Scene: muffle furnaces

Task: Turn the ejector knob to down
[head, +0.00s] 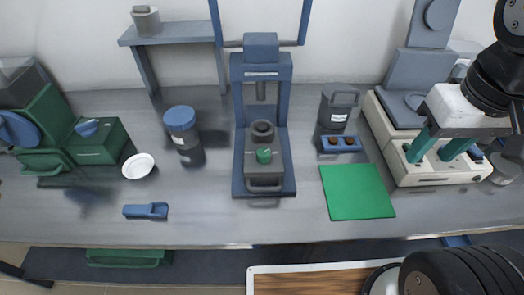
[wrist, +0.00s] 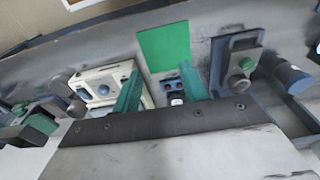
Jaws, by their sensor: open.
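A blue press (head: 262,70) stands in the middle of the bench in the head view. A round green knob (head: 264,156) sits on the front of its grey lower block, below a dark round part; I take it for the ejector knob. Its pointing direction is too small to read. The press (wrist: 230,62) and green knob (wrist: 247,65) also show right of my fingers in the wrist view. My gripper (head: 430,158) has two teal fingers, apart and empty, in front of the beige instrument at the right, well away from the press. It also shows in the wrist view (wrist: 160,70).
The beige instrument (head: 440,176) stands close to my gripper. A green mat (head: 357,191), a small blue block with dark holes (head: 340,143) and a dark jug (head: 337,108) lie between it and the press. A blue-lidded jar (head: 181,125) and white dish (head: 138,166) stand left.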

